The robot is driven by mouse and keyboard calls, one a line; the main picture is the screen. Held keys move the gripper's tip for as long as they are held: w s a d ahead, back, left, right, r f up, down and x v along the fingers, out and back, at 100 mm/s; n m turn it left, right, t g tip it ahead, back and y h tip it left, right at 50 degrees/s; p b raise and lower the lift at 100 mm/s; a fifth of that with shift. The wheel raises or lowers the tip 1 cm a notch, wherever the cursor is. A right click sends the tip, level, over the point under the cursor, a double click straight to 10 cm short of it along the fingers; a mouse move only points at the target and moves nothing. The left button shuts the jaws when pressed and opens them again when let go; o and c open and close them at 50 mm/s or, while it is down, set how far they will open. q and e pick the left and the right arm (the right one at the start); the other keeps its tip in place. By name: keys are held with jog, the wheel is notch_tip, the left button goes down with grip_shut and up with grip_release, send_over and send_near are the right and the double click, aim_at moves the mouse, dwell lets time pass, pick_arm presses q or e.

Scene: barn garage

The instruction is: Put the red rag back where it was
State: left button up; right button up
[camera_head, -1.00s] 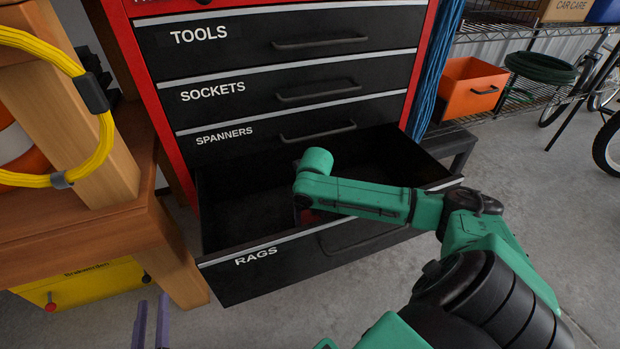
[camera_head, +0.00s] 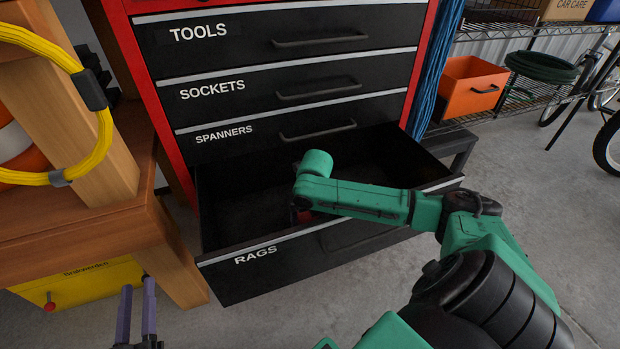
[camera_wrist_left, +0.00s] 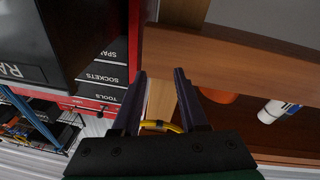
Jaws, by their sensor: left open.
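The rags drawer (camera_head: 282,250) of the tool chest is pulled open, and its left part looks bare and dark. A small red patch (camera_head: 304,215) shows inside it under my right arm; it may be the red rag, but most of it is hidden. My right arm reaches over the drawer's front edge, and its gripper is hidden behind the arm. My left gripper (camera_head: 136,304) is open and empty, low in front of the wooden bench, left of the drawer. Its two purple fingers are also apart in the left wrist view (camera_wrist_left: 158,88).
The wooden bench (camera_head: 90,232) with a coiled yellow cable (camera_head: 103,140) stands close left of the chest. A yellow box (camera_head: 85,285) sits below it. An orange bin (camera_head: 470,88) is on the rack at the right.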

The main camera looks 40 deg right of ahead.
jog(key=shift+r, duration=0.1)
jog(key=shift+r, duration=0.3)
jog(key=shift+s+r+p, duration=0.2)
jog(key=shift+r+p, duration=0.65)
jog(key=shift+r, duration=0.3)
jog(key=r+p, duration=0.1)
jog(key=r, duration=0.1)
jog(key=r+p, duration=0.1)
jog(key=r, duration=0.1)
jog(key=shift+s+a+r+p, duration=0.1)
jog(key=shift+s+p, duration=0.1)
jog(key=shift+p, duration=0.1)
pick_arm(q)
jog(key=s+f+g+y+p, duration=0.1)
jog(key=s+f+g+p, duration=0.1)
jog(key=s+f+g, duration=0.4)
jog(key=s+d+f, duration=0.1)
jog(key=s+f, duration=0.3)
jog(key=f, duration=0.1)
jog(key=shift+s+g, duration=0.4)
pick_arm(e)
jog(key=r, duration=0.3)
jog(key=s+r, duration=0.1)
jog(key=shift+a+r, duration=0.2)
jog(key=shift+r, duration=0.2)
jog(key=shift+w, duration=0.1)
